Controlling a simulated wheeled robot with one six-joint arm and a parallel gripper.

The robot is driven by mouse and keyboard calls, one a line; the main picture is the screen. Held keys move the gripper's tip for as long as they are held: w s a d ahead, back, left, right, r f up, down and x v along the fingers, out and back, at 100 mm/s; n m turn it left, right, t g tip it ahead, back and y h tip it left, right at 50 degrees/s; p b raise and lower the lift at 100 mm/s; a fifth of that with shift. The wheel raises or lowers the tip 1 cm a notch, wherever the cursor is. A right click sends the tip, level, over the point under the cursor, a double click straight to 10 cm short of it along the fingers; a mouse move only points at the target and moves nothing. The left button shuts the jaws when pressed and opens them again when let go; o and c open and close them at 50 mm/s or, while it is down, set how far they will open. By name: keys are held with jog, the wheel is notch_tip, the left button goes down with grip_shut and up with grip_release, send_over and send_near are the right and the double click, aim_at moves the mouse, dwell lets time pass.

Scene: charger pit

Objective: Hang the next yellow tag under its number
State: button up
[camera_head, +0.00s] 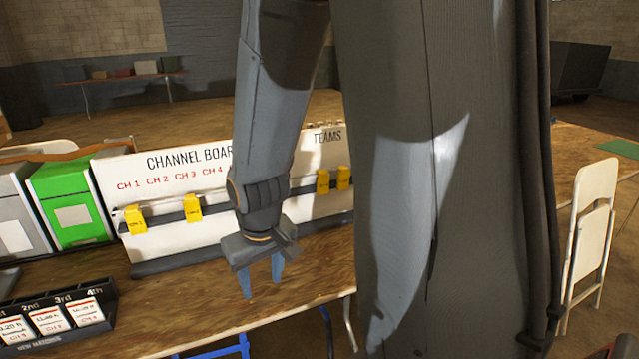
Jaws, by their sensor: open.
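The white channel board (165,247) stands on the wooden table, with red labels CH 1 to CH 4 readable. My arm covers its middle. One yellow tag (135,219) hangs on the dark rail below CH 1, and another yellow tag (192,208) hangs below CH 3. Two more yellow tags, the left one (322,181) and the right one (343,178), hang on the rail at the right, under the word TEAMS. My gripper (262,296) points down in front of the board, open and empty, apart from every tag. Writing on the tags is too small to read.
A dark card rack (60,341) marked 2nd, 3rd and 4th holds white cards at the lower left. A green box (75,205) and a grey box (20,222) stand left of the board. A folding chair (592,225) is at the right. Table near my gripper is clear.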

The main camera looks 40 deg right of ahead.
jog(key=w+d+f+t, duration=0.2)
jog(key=w+d+t, duration=0.1)
jog(key=w+d, duration=0.5)
jog(key=m+t+h, duration=0.3)
jog(key=t+h, duration=0.1)
jog(key=t, duration=0.8)
send_near(324, 185)
jog(key=b+x, duration=0.3)
jog(key=x, duration=0.7)
jog(key=shift+w+f+b, duration=0.1)
jog(key=shift+f+b, duration=0.05)
jog(key=shift+b, duration=0.15)
jog(key=c, duration=0.8)
